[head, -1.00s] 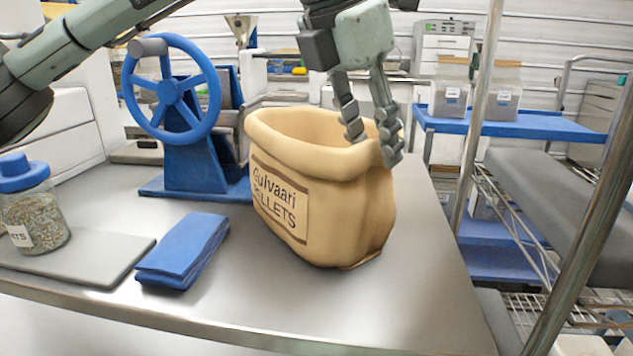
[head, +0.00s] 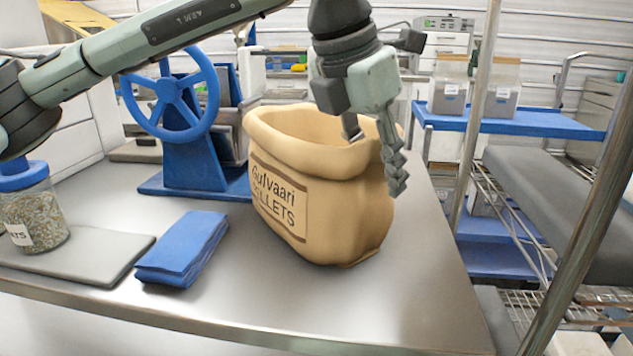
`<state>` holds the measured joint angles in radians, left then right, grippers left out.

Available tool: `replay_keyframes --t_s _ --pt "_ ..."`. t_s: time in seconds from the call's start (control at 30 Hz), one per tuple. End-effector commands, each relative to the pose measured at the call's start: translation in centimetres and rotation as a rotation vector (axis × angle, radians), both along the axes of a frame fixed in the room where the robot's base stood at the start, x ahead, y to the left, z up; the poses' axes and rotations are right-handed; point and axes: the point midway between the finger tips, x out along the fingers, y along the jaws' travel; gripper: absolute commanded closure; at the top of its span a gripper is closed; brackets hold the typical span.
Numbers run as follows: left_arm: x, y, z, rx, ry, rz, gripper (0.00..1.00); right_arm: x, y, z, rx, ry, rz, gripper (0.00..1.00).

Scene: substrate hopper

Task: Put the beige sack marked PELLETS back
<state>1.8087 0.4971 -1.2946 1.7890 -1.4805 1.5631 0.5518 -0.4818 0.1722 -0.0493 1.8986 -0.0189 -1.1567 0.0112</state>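The beige sack (head: 335,215) marked PELLETS stands upright on the grey table (head: 400,310), its wide mouth open at the top. Its label faces the front left. My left gripper (head: 375,160) is over the sack's right rim, pointing down, with its fingers spread. One finger goes down inside the mouth, its tip hidden by the rim. The other hangs outside, along the sack's right side. I cannot tell whether either finger touches the sack. My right gripper is not in view.
A blue stand with a handwheel (head: 170,95) is behind the sack to the left. A folded blue cloth (head: 183,248) and a lidded jar of pellets (head: 35,215) on a grey mat (head: 95,262) lie left. A metal rack post (head: 472,120) and blue-shelved cart (head: 530,122) stand right.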

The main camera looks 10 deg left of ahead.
Motion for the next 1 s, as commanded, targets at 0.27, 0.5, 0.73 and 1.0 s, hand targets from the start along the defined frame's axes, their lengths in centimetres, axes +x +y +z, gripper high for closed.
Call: replay_keyframes --t_s 0.27,0.5,0.73,1.0 --pt "-0.01 -0.01 -0.31 0.000 0.000 0.000 0.64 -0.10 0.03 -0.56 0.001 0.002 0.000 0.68" --pt "0.00 0.00 -0.30 0.001 0.001 0.000 0.64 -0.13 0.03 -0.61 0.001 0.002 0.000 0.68" --pt "0.00 0.00 -0.30 0.001 0.001 0.000 0.79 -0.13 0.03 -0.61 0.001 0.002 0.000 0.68" --pt "0.00 0.01 -0.30 0.001 0.001 0.000 1.00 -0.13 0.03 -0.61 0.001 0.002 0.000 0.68"
